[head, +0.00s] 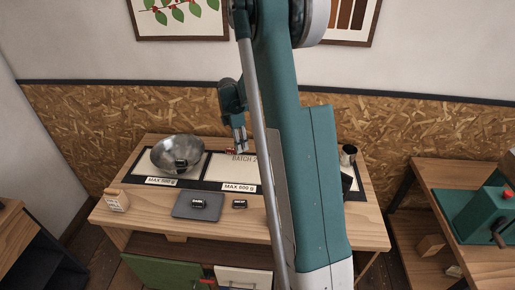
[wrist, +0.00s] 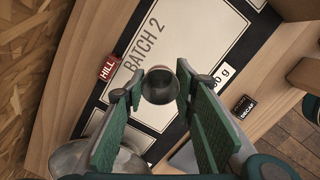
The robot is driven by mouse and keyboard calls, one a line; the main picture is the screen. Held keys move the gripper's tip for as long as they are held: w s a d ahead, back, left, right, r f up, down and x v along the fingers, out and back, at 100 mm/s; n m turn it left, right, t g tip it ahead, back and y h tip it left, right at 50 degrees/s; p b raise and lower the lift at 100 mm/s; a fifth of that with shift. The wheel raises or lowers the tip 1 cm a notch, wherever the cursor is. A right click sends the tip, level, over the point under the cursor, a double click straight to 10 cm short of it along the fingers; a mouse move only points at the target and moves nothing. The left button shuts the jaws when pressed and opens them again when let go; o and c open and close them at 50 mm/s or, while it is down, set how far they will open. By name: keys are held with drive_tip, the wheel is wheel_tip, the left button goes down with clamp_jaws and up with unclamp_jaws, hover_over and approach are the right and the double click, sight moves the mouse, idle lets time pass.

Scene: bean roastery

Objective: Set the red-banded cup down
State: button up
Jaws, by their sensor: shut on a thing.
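My gripper (head: 240,148) hangs over the pale BATCH 2 mat in the head view. In the wrist view its two green-padded fingers (wrist: 160,90) are shut on a dark round cup (wrist: 160,86), seen from above. A reddish-brown tint shows on its edge, but I cannot make out a band clearly. The BATCH 2 mat (wrist: 145,35) lies beneath the cup; I cannot tell whether the cup touches it. In the head view my arm hides part of the mat (head: 218,168) and the held cup cannot be made out.
A red HILL tag (wrist: 108,68) lies at the mat's edge. A metal bowl (head: 172,158) stands left, on the MAX 500 g mat. A dark cylindrical cup (head: 348,155) stands right.

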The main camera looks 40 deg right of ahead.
drive_tip(key=w+d, duration=0.2)
drive_tip(key=d, duration=0.6)
drive_tip(key=w+d+p, duration=0.1)
drive_tip(key=w+d, duration=0.2)
drive_tip(key=d, duration=0.5)
drive_tip(key=shift+w+f, duration=0.15)
drive_tip(key=shift+w, duration=0.2)
drive_tip(key=shift+f+p, duration=0.45)
drive_tip(key=shift+f, duration=2.7)
drive_tip(key=shift+f, duration=1.85)
drive_tip(key=shift+f, duration=0.2)
drive_tip(key=o, duration=0.8)
drive_tip(key=shift+r, duration=0.1)
